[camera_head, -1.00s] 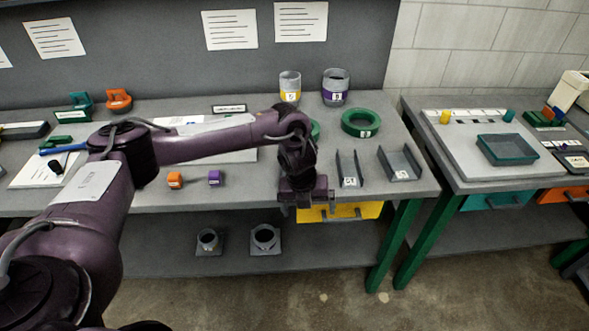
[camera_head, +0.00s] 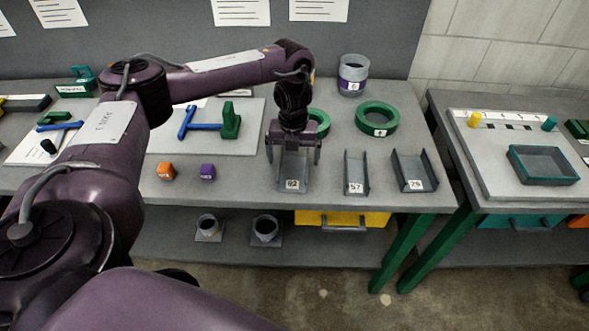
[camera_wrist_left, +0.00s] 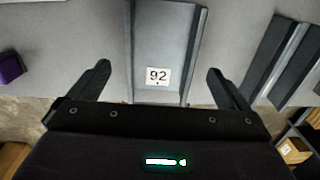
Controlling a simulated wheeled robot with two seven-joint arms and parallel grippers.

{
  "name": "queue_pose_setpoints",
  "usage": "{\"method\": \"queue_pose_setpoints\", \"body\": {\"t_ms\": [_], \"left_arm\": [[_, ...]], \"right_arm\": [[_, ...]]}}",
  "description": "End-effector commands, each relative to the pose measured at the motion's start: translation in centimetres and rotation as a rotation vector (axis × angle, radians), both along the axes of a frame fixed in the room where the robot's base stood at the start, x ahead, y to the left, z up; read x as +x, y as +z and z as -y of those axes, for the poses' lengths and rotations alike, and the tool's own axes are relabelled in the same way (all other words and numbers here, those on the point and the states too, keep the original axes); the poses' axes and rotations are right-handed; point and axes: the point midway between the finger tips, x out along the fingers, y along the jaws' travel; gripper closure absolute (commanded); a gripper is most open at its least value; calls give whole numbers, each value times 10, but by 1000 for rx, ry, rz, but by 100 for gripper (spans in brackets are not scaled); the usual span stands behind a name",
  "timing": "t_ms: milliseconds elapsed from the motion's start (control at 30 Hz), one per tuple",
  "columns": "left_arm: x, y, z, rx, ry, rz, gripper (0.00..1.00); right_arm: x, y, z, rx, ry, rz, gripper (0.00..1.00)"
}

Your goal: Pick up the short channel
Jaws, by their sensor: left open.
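Three grey U-shaped channels stand near the bench's front edge: one labelled 92 (camera_head: 291,174), a narrow one that seems to read 57 (camera_head: 356,172), and a wide one that seems to read 75 (camera_head: 414,170). I cannot tell which is the shortest. My left gripper (camera_head: 293,156) is open over channel 92, pointing down, and partly hides its far end. In the left wrist view, channel 92 (camera_wrist_left: 165,40) lies between the spread fingers (camera_wrist_left: 159,70), with a gap on each side. No grip on it shows. My right gripper is not in view.
Green rings (camera_head: 377,118) lie behind the channels. An orange block (camera_head: 166,171) and a purple block (camera_head: 208,172) sit left of channel 92. A blue T-shaped tool (camera_head: 196,125) lies on a pale board. A second bench with a teal tray (camera_head: 543,165) stands right.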

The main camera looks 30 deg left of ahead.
Motion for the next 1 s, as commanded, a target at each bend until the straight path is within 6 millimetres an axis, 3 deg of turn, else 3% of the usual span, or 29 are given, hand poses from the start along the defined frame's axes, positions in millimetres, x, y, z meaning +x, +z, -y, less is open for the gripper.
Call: {"method": "queue_pose_setpoints", "body": {"t_ms": [167, 300, 433, 567, 1000], "left_arm": [[-3, -23, 0, 2, -1, -3, 2], [-2, -40, 0, 0, 0, -1, 2], [-2, -45, 0, 0, 0, 1, 2], [-2, -45, 0, 0, 0, 1, 2], [-1, -44, 0, 0, 0, 1, 53]], "right_arm": [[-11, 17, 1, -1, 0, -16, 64], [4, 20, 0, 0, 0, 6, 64], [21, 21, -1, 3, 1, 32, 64], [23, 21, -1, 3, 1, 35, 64], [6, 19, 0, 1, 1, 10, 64]]}}
